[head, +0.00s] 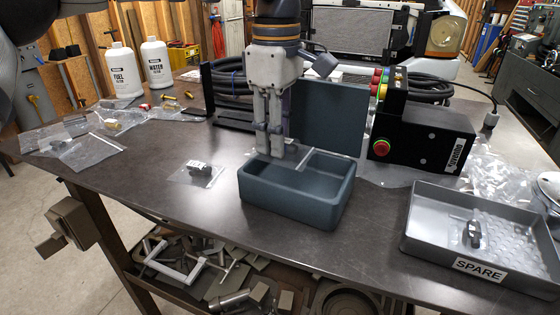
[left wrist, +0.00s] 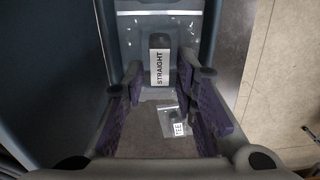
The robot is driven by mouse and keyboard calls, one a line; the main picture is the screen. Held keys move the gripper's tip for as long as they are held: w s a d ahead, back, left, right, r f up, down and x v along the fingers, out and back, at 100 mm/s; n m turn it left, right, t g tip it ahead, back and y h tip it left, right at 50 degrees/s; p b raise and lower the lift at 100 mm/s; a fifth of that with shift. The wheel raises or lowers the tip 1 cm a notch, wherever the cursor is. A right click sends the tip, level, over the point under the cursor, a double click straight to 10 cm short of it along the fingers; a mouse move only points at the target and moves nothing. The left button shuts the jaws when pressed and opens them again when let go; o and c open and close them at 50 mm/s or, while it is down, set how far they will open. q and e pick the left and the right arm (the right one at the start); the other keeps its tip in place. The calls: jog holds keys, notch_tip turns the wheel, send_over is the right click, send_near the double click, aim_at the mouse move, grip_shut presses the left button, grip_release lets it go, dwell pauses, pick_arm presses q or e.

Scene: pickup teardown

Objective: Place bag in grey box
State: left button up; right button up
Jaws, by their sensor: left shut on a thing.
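My left gripper (head: 277,153) points straight down into the open blue-grey box (head: 292,209), near its back left part. In the left wrist view, a bag labelled STRAIGHT (left wrist: 160,67) lies between the fingertips (left wrist: 163,78), with the box (left wrist: 209,30) around and beyond it. The gripper is shut on this bag; the grip is mostly hidden in the head view. Another clear bag (head: 198,171) lies flat on the table left of the box. Its label reads TEE in the left wrist view (left wrist: 178,128). My right gripper is not in view.
The box's raised lid (head: 328,115) stands behind it. A black control box (head: 425,139) is at the back right. A grey SPARE tray (head: 420,246) holds a bagged part (head: 474,233). More bags (head: 85,150) and two white bottles (head: 157,63) are at left. The table's front middle is clear.

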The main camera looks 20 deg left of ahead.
aim_at(278, 178)
pick_arm(q)
notch_tip(278, 178, down, 6)
jog(key=shift+r+b, duration=0.25)
jog(key=shift+b, duration=0.1)
jog(key=shift+r, duration=0.1)
jog(key=o, duration=0.9)
jog(key=shift+o, duration=0.2)
notch_tip(278, 178, up, 12)
jog(key=shift+r, duration=0.1)
